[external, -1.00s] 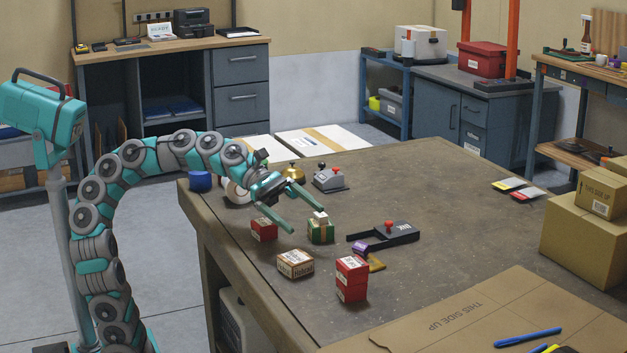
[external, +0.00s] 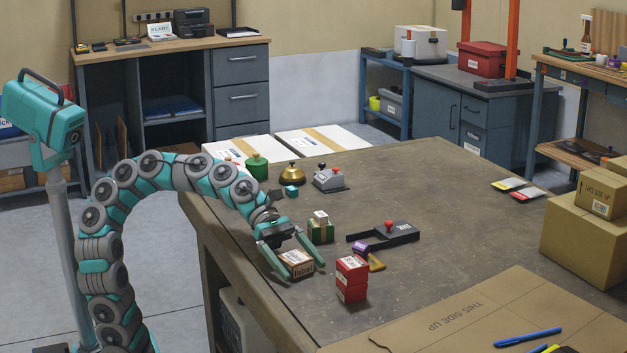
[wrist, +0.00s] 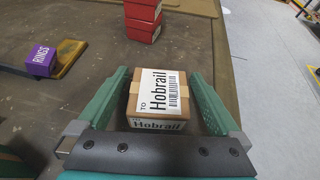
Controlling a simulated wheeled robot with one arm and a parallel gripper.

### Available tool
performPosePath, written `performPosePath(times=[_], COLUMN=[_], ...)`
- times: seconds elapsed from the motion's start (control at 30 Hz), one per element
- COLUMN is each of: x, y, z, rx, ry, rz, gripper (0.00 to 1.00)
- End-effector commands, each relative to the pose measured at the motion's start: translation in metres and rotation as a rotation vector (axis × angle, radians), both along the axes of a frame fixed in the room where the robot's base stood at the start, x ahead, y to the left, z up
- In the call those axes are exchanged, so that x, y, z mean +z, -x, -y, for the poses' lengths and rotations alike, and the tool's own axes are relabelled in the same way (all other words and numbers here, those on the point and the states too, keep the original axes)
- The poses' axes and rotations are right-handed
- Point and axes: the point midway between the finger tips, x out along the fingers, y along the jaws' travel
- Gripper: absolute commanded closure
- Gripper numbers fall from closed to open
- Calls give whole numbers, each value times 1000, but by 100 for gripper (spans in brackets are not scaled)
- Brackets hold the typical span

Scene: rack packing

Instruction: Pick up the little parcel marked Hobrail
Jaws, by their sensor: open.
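The little brown parcel marked Hobrail (external: 297,263) sits upright on the workbench near its left edge. In the wrist view the same parcel (wrist: 158,98) shows "Hobrail" on its top label and on its side. My gripper (external: 296,273) is open and low around the parcel, with one finger on each side. In the wrist view the open fingers (wrist: 157,100) flank the box; a small gap shows on the right side, and the left finger is very close to it. I cannot tell whether it touches.
A stack of red boxes (external: 351,279) stands just right of the parcel. A green box with a white one on top (external: 321,228) is behind it.

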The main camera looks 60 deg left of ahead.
Motion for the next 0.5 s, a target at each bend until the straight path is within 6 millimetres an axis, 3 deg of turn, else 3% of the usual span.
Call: performPosePath(times=[0.37, 0.5], x=[-3, -3], y=[-2, -2], z=[9, 9], rx=[2, 1], ry=[1, 1], rz=[2, 2], gripper=[0, 15])
